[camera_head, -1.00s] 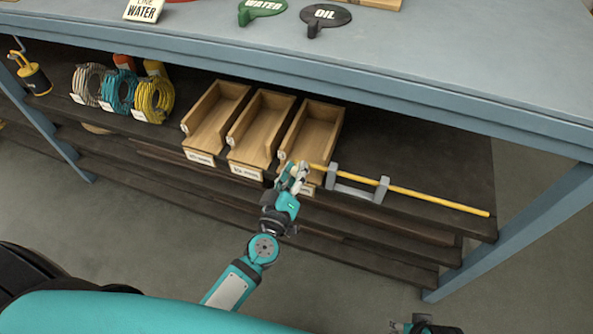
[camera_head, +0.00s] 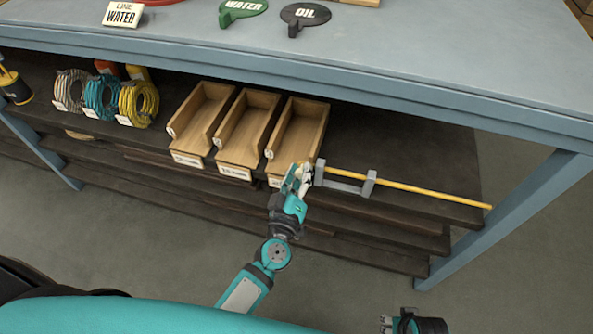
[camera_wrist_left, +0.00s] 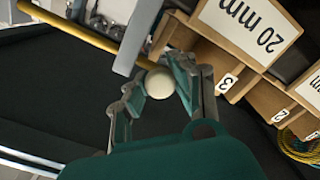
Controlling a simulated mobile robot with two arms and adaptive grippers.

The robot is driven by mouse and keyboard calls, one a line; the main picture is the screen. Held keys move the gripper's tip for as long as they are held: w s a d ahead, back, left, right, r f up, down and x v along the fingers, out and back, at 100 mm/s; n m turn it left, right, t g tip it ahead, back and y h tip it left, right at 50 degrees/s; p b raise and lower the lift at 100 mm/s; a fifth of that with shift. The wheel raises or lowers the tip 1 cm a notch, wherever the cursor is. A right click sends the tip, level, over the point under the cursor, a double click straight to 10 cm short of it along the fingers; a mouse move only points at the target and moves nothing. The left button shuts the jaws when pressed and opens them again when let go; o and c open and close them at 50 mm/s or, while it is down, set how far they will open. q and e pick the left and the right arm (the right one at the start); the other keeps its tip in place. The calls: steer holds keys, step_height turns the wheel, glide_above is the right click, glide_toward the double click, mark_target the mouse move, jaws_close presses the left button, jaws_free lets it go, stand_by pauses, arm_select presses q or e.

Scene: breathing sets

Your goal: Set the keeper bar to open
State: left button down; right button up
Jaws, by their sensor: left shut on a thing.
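The keeper bar is a long yellow rod (camera_head: 425,191) running through two grey brackets (camera_head: 369,183) along the shelf's front edge. Its right end reaches near the blue table leg. In the left wrist view the bar (camera_wrist_left: 75,30) passes behind a grey bracket (camera_wrist_left: 138,38) and ends in a pale round knob (camera_wrist_left: 159,84). My left gripper (camera_head: 299,176) is shut on this knob, one finger on each side, close to the left bracket. It also shows in the left wrist view (camera_wrist_left: 160,90). My right gripper (camera_head: 386,323) is at the bottom edge, partly cut off.
Three wooden bins (camera_head: 247,135) stand on the shelf just behind and left of my left gripper. Coiled hoses (camera_head: 105,97) lie further left. The blue workbench (camera_head: 400,60) overhangs the shelf. The dark shelf right of the bins is clear behind the bar.

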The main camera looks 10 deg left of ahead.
arm_select(q)
steer(key=c, duration=1)
jaws_free()
